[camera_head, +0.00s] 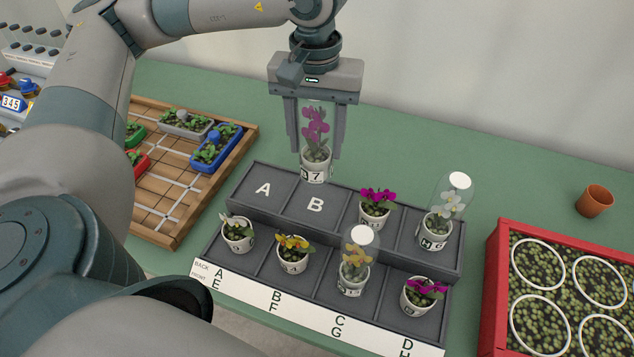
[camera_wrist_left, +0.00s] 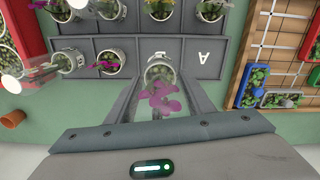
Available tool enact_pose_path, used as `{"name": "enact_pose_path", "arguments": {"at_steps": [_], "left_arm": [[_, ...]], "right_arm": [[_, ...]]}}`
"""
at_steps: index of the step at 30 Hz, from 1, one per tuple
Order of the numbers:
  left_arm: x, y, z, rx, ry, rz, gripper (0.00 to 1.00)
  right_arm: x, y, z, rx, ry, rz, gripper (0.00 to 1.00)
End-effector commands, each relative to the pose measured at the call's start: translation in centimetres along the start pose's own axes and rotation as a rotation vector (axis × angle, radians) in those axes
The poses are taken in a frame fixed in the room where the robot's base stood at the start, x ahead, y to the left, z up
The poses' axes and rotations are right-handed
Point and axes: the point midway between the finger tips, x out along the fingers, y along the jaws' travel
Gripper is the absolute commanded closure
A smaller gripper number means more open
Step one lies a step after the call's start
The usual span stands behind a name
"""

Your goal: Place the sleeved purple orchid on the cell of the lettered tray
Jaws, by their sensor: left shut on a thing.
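My left gripper (camera_head: 319,152) is shut on the sleeved purple orchid (camera_head: 316,134). The orchid stands upright in a white pot marked 7, inside a clear sleeve. It hangs over the back row of the lettered tray (camera_head: 276,228), near cell B (camera_head: 315,205). I cannot tell whether the pot touches the tray. In the left wrist view the orchid (camera_wrist_left: 165,95) sits between the fingers, with the tray (camera_wrist_left: 235,75) beyond. Cells A and B show bare letters. The other cells hold potted orchids, some sleeved. My right gripper is not in view.
A purple orchid (camera_head: 376,207) stands just right of cell B, and a sleeved white orchid (camera_head: 440,226) stands beyond it. A wooden grid board (camera_head: 172,200) lies left. A red crate (camera_head: 495,285) and a terracotta pot (camera_head: 594,201) are at right. The green table behind the tray is clear.

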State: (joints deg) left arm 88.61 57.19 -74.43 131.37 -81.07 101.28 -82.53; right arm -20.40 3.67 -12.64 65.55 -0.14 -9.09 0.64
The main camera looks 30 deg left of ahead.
Motion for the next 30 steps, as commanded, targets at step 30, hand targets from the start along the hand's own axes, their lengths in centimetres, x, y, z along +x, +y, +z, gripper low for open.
{"name": "enact_pose_path", "arguments": {"at_steps": [30], "left_arm": [[7.9,-0.1,0.1,-0.001,-0.004,-0.001,0.79]], "right_arm": [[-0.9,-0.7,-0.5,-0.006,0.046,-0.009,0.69]]}}
